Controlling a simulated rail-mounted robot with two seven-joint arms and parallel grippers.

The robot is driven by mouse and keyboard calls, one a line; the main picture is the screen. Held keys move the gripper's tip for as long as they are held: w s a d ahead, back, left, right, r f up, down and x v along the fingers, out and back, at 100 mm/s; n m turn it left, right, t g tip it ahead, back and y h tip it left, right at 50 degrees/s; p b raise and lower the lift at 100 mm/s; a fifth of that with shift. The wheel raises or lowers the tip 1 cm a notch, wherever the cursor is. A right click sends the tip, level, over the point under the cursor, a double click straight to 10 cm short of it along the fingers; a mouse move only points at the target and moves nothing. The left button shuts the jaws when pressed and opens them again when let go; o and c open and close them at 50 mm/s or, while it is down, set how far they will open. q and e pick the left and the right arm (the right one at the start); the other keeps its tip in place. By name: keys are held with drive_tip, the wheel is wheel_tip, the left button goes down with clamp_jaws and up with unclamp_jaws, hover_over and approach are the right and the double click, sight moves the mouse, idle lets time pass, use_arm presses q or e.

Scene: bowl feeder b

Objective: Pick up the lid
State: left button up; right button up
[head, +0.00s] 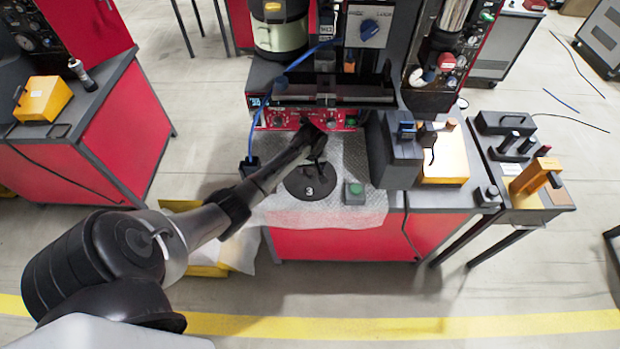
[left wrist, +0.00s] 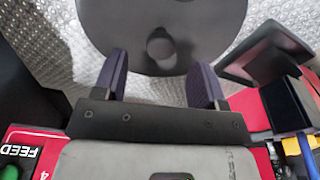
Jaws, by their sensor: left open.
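The lid (head: 297,187) is a dark round disc marked with a white 3, lying on a translucent bubble-textured mat (head: 262,205) on the red bench. It also shows in the left wrist view (left wrist: 205,25), with a small round knob (left wrist: 161,46) near its lower edge there. My left gripper (head: 317,163) is over the far part of the lid in the head view. My right gripper does not show.
The machine's red control panel (head: 290,119) is close behind the gripper.

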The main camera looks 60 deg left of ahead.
sight(310, 171)
use_arm(q)
drive_tip(key=shift+w+a+f+b, duration=0.1)
drive_tip(key=shift+a+f+b, duration=0.1)
drive_tip(key=shift+f, duration=0.65)
drive_tip(key=shift+s+a+f+b, duration=0.1)
drive_tip(key=shift+f+b, duration=0.1)
drive_tip(key=shift+f, duration=0.65)
drive_tip(key=shift+w+a+f+b, duration=0.1)
drive_tip(key=shift+f+b, duration=0.1)
drive_tip(key=shift+f, duration=0.65)
clamp_jaws()
drive_tip(key=shift+r, duration=0.1)
